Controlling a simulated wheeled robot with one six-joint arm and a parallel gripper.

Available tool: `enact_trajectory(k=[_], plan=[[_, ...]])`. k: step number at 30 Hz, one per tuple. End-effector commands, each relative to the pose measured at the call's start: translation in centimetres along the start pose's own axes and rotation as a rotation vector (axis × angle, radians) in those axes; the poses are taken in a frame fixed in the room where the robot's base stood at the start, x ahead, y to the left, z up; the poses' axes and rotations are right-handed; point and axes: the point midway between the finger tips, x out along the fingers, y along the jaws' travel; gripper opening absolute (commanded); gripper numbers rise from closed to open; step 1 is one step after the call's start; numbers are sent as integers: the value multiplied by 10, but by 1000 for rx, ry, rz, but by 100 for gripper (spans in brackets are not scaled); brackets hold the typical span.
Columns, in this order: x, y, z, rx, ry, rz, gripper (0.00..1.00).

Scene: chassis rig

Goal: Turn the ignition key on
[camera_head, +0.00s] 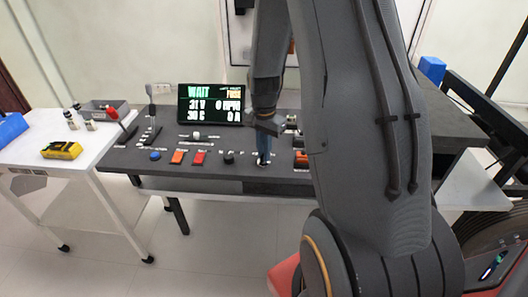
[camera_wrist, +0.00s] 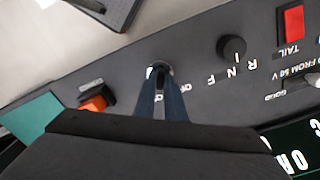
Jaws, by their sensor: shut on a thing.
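The ignition key (camera_wrist: 159,72) sits in the dark control panel. In the wrist view it is between the tips of my gripper (camera_wrist: 161,82), whose blue-grey fingers are closed on it. Labels beside it are partly covered by the fingers. In the head view my gripper (camera_head: 263,158) points down at the panel near its front edge, and the key itself is hidden there. The display (camera_head: 211,105) reads WAIT.
A black knob (camera_wrist: 232,47) marked R, N, F and a red TAIL switch (camera_wrist: 291,25) are to one side of the key. An orange switch (camera_wrist: 95,103) is on the other side. A white table (camera_head: 60,135) with a yellow device (camera_head: 62,150) stands at left.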

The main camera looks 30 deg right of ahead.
Motion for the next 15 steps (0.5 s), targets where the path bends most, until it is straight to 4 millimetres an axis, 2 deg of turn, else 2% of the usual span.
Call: enact_trajectory(k=[5, 6, 9, 15], plan=[[-1, -1, -1, 2, 2, -2, 0], [-1, -1, -1, 2, 2, -2, 12], [-1, -1, -1, 1, 1, -2, 29], [0, 0, 0, 1, 1, -1, 29]])
